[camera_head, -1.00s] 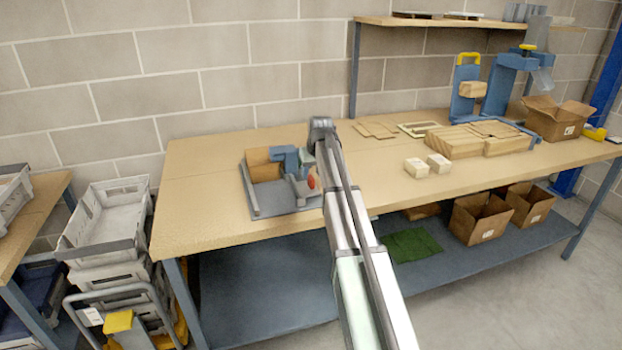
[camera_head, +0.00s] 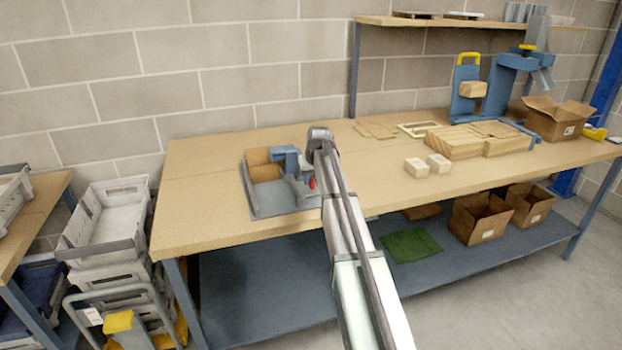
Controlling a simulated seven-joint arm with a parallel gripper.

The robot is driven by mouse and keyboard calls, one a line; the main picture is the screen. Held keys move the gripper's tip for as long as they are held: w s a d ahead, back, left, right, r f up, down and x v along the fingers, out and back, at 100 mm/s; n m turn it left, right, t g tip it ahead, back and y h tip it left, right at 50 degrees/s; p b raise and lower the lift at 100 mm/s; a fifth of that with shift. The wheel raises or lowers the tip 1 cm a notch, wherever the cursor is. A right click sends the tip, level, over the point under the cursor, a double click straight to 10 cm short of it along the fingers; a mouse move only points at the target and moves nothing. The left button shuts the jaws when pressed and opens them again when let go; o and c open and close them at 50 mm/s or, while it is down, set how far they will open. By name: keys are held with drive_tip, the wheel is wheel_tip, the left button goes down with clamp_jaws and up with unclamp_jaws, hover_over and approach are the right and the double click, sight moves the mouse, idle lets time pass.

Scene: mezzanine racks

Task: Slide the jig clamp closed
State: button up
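The jig (camera_head: 262,205) is a grey-blue base plate on the left part of the workbench, near its front edge. A brown wooden block (camera_head: 262,166) sits at its back left. A blue block-like part (camera_head: 285,155), which looks like the clamp, stands beside the wood at its right. A small red piece (camera_head: 312,183) shows at the jig's right side, partly covered by my arm. My arm reaches up from the bottom, and its end (camera_head: 319,140) is over the jig's right edge. I cannot make out the fingers or whether they touch the clamp.
The workbench (camera_head: 210,215) is clear left of the jig. Two small pale blocks (camera_head: 428,164) lie to the right, with wooden boards (camera_head: 465,143) behind them. An open cardboard box (camera_head: 552,120) and a blue press (camera_head: 510,75) stand farther right. Grey crates (camera_head: 100,225) are stacked at left.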

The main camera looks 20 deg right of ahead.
sight(300, 186)
clamp_jaws()
drive_tip(key=shift+a, duration=1.75)
drive_tip(key=o, duration=0.5)
unclamp_jaws()
drive_tip(key=v, duration=1.4)
